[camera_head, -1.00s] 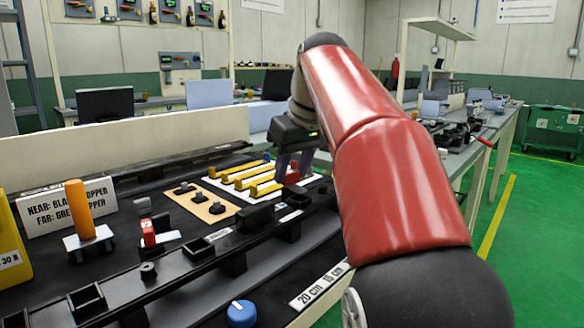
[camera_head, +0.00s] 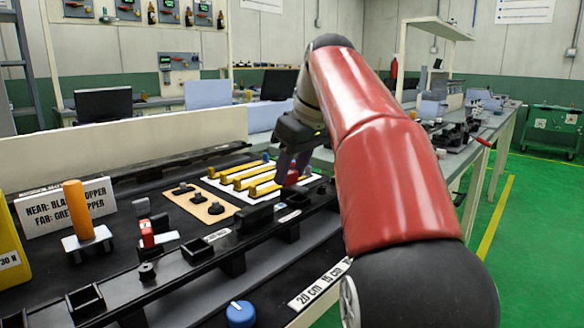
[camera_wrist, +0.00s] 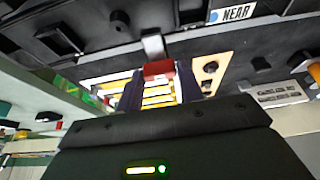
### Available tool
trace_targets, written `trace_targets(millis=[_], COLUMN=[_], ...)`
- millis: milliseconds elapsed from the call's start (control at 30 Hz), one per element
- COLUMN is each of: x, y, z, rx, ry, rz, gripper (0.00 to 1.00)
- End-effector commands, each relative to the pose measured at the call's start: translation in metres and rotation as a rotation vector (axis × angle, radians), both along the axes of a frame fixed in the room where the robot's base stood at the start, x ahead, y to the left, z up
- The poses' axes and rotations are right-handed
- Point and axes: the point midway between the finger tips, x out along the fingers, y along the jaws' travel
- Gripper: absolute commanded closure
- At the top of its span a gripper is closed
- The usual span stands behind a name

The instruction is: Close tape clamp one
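A red clamp piece (camera_head: 292,177) stands at the right end of the board with yellow bars. My gripper (camera_head: 293,165) is pointed down over it, its two dark fingers on either side. In the wrist view, the red piece (camera_wrist: 158,68) lies between the fingertips (camera_wrist: 159,76), with a pale grey tab (camera_wrist: 153,46) beyond it. The fingers are apart by about the red piece's width; I cannot tell whether they touch it. A second red clamp piece (camera_head: 147,233), on a pale base, stands upright at the left. No label shows which clamp is one.
A white board with yellow bars (camera_head: 247,176) and a tan board with black knobs (camera_head: 200,203) lie near my gripper. A black rail (camera_head: 215,243) runs along the front. An orange handle (camera_head: 78,209) stands at the left, and a blue knob (camera_head: 240,314) is in front.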

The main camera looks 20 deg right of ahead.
Motion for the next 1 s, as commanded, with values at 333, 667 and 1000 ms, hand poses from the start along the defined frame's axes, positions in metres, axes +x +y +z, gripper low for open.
trace_targets(millis=[333, 667, 1000], x=[0.000, -0.009, -0.024], y=[0.000, -0.005, -0.011], z=[0.000, 0.026, 0.065], rx=[0.000, -0.002, 0.000], ry=[0.000, -0.003, -0.001], rz=[-0.001, -0.003, -0.001], gripper=[0.42, 0.42, 0.42])
